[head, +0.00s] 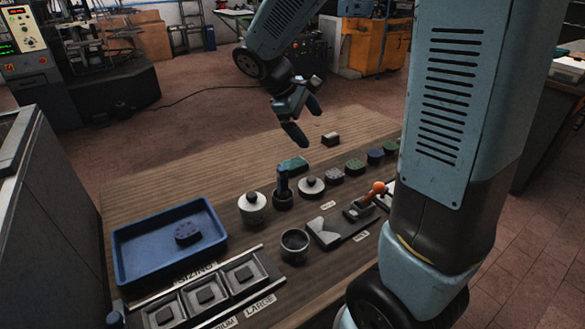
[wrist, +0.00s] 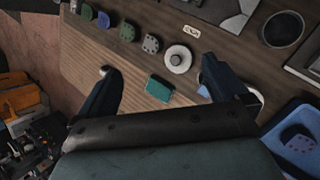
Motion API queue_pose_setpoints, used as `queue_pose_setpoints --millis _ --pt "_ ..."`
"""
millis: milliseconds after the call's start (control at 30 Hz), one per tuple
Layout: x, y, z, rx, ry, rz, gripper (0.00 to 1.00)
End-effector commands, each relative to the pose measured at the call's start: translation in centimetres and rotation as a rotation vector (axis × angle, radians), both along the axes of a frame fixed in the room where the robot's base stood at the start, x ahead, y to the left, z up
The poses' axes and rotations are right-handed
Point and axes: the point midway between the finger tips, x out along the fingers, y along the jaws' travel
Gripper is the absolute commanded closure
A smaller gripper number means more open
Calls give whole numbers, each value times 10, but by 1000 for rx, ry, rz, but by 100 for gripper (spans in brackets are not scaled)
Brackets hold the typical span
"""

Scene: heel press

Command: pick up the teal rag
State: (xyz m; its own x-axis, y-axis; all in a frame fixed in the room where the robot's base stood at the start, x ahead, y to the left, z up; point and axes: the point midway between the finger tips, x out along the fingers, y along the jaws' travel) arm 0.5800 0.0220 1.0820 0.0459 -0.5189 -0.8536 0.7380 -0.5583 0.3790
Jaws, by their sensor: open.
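The teal rag (head: 293,165) is a small folded block lying flat on the wooden table, behind the dark bottle and the lidded pots. My gripper (head: 304,119) is open and empty, held above the table's far part, above the rag in the head view. In the wrist view my gripper (wrist: 158,63) has its fingers spread wide, neither visibly touching the rag.
A dark bottle (head: 282,188) stands close in front of the rag, with lidded pots (head: 252,207) (head: 311,187) either side. A small metal block (head: 330,139) lies behind, to the right. Several round dotted pieces (head: 355,167) line the right. A blue tray (head: 128,254) sits left.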

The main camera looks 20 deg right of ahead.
Motion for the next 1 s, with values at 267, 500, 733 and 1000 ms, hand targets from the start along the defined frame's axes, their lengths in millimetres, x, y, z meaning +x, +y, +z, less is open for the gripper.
queue_pose_setpoints --millis 267,500,733,1000 --pt "53 32 -49 -211 155 215 0" --pt "89 63 -95 -386 265 390 0" --pt "110 93 -139 -536 371 548 0" --pt "122 122 -188 -679 481 706 0"
